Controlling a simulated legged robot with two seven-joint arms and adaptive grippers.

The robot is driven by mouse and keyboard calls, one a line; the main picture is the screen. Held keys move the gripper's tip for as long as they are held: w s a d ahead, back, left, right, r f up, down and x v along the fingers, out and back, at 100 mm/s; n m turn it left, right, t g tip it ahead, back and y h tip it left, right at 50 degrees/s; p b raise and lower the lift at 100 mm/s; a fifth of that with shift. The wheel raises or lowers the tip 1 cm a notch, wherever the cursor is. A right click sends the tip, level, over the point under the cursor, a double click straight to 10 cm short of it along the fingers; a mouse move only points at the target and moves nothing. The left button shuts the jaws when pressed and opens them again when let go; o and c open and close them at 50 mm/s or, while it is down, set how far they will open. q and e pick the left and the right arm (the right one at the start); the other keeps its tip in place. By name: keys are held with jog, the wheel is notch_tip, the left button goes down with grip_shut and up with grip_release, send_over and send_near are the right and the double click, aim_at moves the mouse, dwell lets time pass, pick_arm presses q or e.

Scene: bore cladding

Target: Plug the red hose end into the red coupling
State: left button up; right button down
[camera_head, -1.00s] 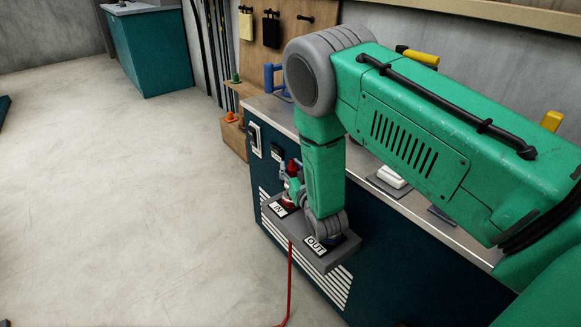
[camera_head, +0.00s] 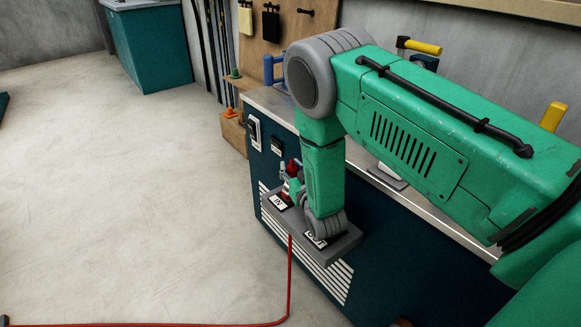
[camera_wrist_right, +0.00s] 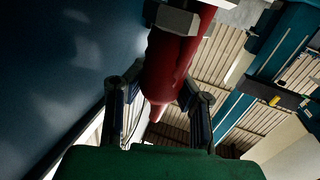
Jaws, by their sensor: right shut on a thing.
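The red hose end (camera_wrist_right: 172,62) is large in the right wrist view, with a grey hex-shaped piece at its upper end. The fingers of my right gripper (camera_wrist_right: 160,100) stand on both sides of it, shut on it. In the head view my right gripper (camera_head: 292,184) is small and partly hidden by my forearm, beside the IN label (camera_head: 279,201) on the grey ledge. A red tip (camera_head: 293,166) shows above it. I cannot make out the red coupling apart from the gripper, nor whether the hose end touches it. My left gripper is not in view.
The grey ledge (camera_head: 340,250) juts from the dark blue cabinet (camera_head: 375,265) and also bears an OUT label, partly covered by my wrist. The red hose (camera_head: 289,275) hangs below the ledge and runs left along the floor. The floor (camera_head: 130,190) at left is clear.

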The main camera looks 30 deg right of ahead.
jog(key=shift+f, duration=0.15)
jog(key=c, duration=1.3)
grip_release()
notch_tip(320, 180, up, 10)
